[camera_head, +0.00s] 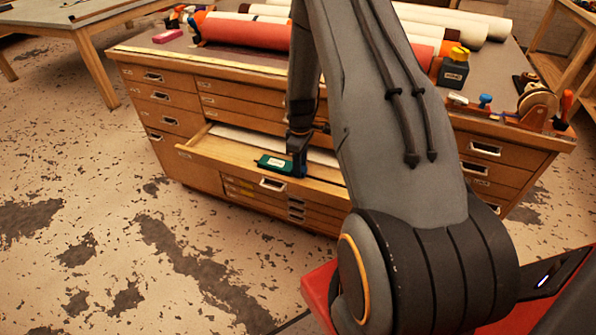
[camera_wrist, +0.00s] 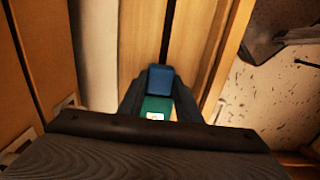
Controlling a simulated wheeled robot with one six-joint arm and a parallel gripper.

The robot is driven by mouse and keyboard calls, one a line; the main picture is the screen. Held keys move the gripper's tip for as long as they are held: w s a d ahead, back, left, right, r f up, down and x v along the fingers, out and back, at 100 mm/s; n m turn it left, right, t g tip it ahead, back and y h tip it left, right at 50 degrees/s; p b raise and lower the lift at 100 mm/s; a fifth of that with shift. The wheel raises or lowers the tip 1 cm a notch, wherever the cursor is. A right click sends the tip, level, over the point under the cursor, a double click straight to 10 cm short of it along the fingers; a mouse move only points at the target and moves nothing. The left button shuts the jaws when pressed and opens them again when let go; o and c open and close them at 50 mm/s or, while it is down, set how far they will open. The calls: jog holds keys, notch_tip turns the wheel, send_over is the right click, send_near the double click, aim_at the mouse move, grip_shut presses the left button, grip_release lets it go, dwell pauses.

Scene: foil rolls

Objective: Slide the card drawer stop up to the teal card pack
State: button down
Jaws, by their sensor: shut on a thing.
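The teal card pack (camera_head: 273,163) lies in the open drawer (camera_head: 222,152), near its front. It also shows in the wrist view (camera_wrist: 157,106), with a small pale label. The drawer stop is a blue block (camera_wrist: 160,78), on the line of a dark slot (camera_wrist: 168,28) along the wooden drawer floor. My gripper (camera_head: 298,162) reaches down into the drawer at the pack's right end. It is shut on the stop, with a dark finger on each side in the wrist view (camera_wrist: 160,88). Stop and pack appear very close; I cannot tell whether they touch.
The drawer belongs to a wooden cabinet (camera_head: 135,92) with several closed drawers. Rolls, including a red one (camera_head: 245,33), and small tools lie on its top. A white sheet (camera_head: 232,136) lies at the drawer's back. Worn floor (camera_head: 100,190) is clear in front.

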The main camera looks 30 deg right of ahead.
jog(key=c, duration=1.3)
grip_release()
jog(key=shift+r, duration=0.15)
notch_tip(320, 180, up, 6)
jog(key=shift+r+b, duration=0.15)
jog(key=shift+b, duration=0.45)
jog(key=shift+r, duration=0.65)
